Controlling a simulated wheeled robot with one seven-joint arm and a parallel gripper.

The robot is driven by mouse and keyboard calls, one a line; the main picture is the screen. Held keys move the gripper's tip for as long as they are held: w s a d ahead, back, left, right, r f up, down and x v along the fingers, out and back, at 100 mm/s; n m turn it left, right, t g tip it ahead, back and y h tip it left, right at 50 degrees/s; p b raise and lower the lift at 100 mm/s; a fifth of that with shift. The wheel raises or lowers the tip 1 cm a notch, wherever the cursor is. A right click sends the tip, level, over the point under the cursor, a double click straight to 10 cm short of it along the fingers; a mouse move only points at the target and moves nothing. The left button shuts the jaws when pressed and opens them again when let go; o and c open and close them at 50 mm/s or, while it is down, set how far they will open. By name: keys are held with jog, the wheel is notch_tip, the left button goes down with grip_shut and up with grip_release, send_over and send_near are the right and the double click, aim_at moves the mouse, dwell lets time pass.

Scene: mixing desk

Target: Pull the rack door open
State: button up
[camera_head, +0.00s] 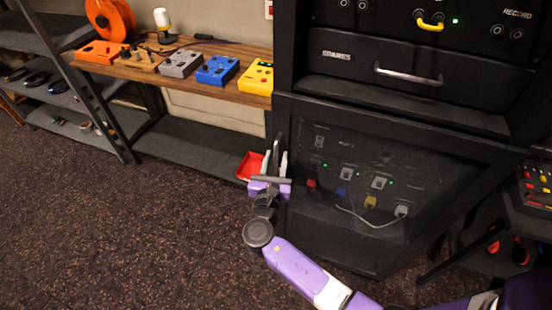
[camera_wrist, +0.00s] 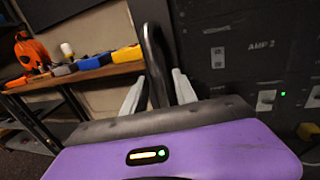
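The rack door (camera_head: 330,215) is a dark, see-through panel in the lower part of the black rack, and it looks shut. Its black bar handle (camera_head: 278,140) stands upright at the door's left edge. In the wrist view the handle (camera_wrist: 153,45) rises as a dark curved bar in front of my gripper. My gripper (camera_head: 275,160) is at the handle, with its pale fingers apart. In the wrist view the fingers (camera_wrist: 157,88) stand on either side of the handle, with gaps showing. The lower end of the handle is hidden behind my gripper's body.
A drawer with a silver handle (camera_head: 408,75) is above the door. A red tray (camera_head: 247,166) lies just left of my gripper. A wooden shelf (camera_head: 150,72) with coloured boxes is at the left. A dark stand (camera_head: 530,215) is at the right. The carpet (camera_head: 130,230) in front is clear.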

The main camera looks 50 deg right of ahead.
grip_shut()
dwell(1.4)
